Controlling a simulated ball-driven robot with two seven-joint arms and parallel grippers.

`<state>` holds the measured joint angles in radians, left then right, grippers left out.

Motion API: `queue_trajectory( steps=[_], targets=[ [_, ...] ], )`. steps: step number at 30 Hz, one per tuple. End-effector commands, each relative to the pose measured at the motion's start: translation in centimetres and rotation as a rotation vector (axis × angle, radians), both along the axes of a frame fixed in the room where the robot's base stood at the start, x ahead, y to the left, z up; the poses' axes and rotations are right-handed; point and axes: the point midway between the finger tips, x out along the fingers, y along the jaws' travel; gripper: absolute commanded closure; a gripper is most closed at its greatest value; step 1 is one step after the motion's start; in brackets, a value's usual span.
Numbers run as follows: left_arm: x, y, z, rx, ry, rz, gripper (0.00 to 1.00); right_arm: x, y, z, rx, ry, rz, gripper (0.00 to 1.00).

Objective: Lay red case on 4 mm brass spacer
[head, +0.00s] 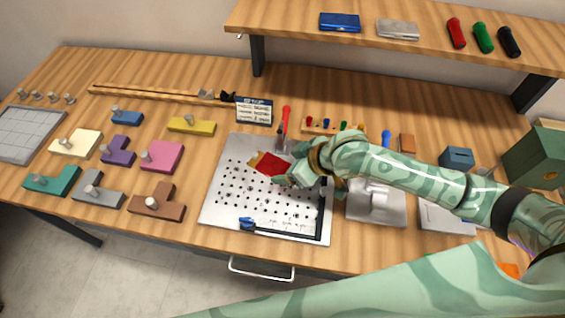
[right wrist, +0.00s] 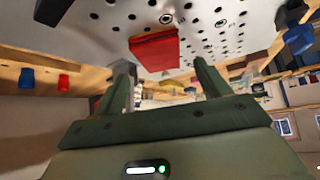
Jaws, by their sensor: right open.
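The red case (head: 272,164) lies flat on the perforated metal plate (head: 224,208), in the head view just left of my right gripper. A brass-coloured edge, seemingly the spacer (head: 255,158), shows at its upper left; how much of the spacer lies under the case is hidden. In the right wrist view the red case (right wrist: 154,50) is beyond the fingertips, apart from them. My right gripper (head: 287,178) is open and empty beside the case; its two spread fingers show in the right wrist view (right wrist: 162,68). My left gripper is not in view.
A red-handled clamp (head: 285,122) stands at the plate's back edge. A black square bar (head: 290,236) with a blue piece (head: 247,223) borders its front and right. Coloured knobbed blocks lie left. A shelf (head: 420,40) overhangs the back.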

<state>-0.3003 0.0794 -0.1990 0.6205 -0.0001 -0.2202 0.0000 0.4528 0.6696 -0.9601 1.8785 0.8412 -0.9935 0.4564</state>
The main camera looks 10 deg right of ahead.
Motion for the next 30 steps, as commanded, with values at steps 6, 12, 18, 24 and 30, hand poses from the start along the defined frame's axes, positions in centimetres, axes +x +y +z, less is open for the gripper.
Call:
queue_trajectory(
  steps=[6,12,18,24,30],
  targets=[
    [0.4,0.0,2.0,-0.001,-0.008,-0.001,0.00,-2.4,-2.4,4.3,-0.002,-0.002,0.000,0.24],
    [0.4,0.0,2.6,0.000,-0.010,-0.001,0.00,-3.6,-3.6,5.9,-0.001,-0.001,-0.001,0.24],
    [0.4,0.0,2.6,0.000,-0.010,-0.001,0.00,-3.8,-3.7,6.1,0.000,0.000,0.000,0.24],
    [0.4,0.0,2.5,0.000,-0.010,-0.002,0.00,-3.7,-3.7,6.1,0.000,0.000,0.000,0.24],
    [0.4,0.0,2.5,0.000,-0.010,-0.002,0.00,-3.7,-3.7,6.1,0.000,0.000,0.000,0.24]
  ],
)
